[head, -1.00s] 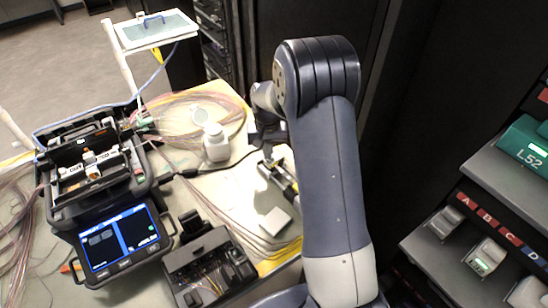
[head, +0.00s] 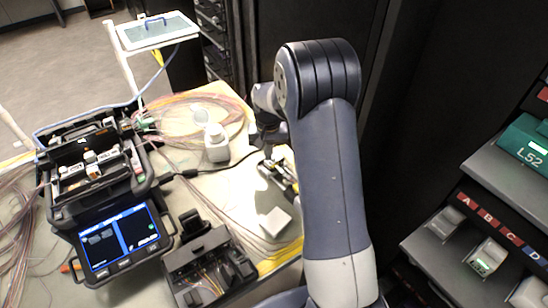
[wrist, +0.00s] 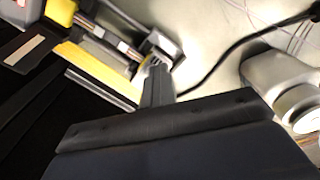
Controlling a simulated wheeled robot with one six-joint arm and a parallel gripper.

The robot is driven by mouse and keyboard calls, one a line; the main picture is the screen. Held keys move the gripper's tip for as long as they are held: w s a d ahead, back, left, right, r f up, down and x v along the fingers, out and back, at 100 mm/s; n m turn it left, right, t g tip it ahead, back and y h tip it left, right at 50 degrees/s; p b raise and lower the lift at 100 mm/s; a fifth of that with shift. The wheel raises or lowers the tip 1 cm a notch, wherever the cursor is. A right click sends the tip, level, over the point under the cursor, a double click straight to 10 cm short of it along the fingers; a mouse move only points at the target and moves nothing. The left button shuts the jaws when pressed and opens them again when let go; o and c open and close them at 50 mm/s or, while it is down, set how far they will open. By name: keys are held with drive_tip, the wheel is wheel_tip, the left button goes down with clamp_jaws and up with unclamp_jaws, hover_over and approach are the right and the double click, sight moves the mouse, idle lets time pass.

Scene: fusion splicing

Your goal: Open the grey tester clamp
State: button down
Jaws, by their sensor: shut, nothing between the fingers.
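A small tester (head: 284,180), dark with pale metal parts, lies on the table just left of my arm. In the wrist view a slim body with grey and yellow parts (wrist: 112,38) ends in a grey block (wrist: 162,44), which looks like the clamp. I cannot tell how far the clamp stands open. My gripper (wrist: 156,72) is shut and empty, its tips right by that grey block; I cannot tell whether they touch. In the head view my gripper (head: 269,150) is partly hidden by my arm, just above the tester's far end.
A fusion splicer (head: 120,235) with a lit screen stands at left. A white bottle (head: 216,148), a black open case (head: 208,268) and a pale block (head: 274,221) are nearby. A black cable (wrist: 215,62) runs past the clamp. Shelves (head: 425,245) stand at right.

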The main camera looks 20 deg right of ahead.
drive_tip(key=shift+s+d+f, duration=0.2)
drive_tip(key=shift+d+f, duration=0.05)
drive_tip(key=shift+f, duration=0.35)
drive_tip(key=shift+w+d+r+p, duration=0.15)
drive_tip(key=shift+w+r+p, duration=0.05)
drive_tip(key=shift+r+p, duration=0.3)
drive_tip(key=shift+w+d, duration=0.15)
drive_tip(key=shift+d, duration=0.1)
drive_tip(key=shift+r, duration=0.1)
drive_tip(key=shift+w+r, duration=0.1)
drive_tip(key=shift+r, duration=0.05)
drive_tip(key=shift+d+r+p, duration=0.1)
drive_tip(key=shift+r+p, duration=0.05)
drive_tip(key=shift+p, duration=0.15)
drive_tip(key=shift+w+d+r, duration=0.1)
drive_tip(key=shift+w+r, duration=0.05)
drive_tip(key=shift+r, duration=0.3)
drive_tip(key=shift+r+p, duration=0.1)
drive_tip(key=shift+p, duration=0.25)
